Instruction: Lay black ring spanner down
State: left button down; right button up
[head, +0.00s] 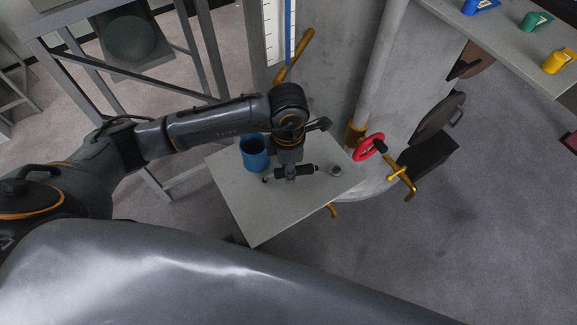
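A dark bar, which looks like the black ring spanner (308,169), lies across the small grey table (250,220) or just above it. A round metallic end (336,171) shows at its right. Its other end seems to reach out left of my gripper. My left gripper (291,177) points down over the middle of this bar and hides part of it. The fingertips are too small and dark to tell whether they are closed on it. I cannot tell whether the spanner touches the table. My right gripper is not in view.
A blue cup (254,152) stands on the table just left of my gripper. A grey column with a red handwheel (369,147) and yellow lever (403,180) rises behind. A shelf (500,38) at upper right holds blue, green and yellow pieces. The table's front is clear.

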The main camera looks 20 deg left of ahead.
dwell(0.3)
pick_arm(q)
jog(key=shift+f+b, duration=0.15)
jog(key=shift+b, duration=0.25)
jog(key=c, duration=1)
grip_release()
jog(key=shift+c, duration=0.2)
jog(key=shift+o, duration=0.2)
jog(key=shift+o, duration=1.4)
jog(key=shift+r, duration=0.2)
jog(key=shift+r+p, duration=0.45)
jog(key=shift+r, duration=0.7)
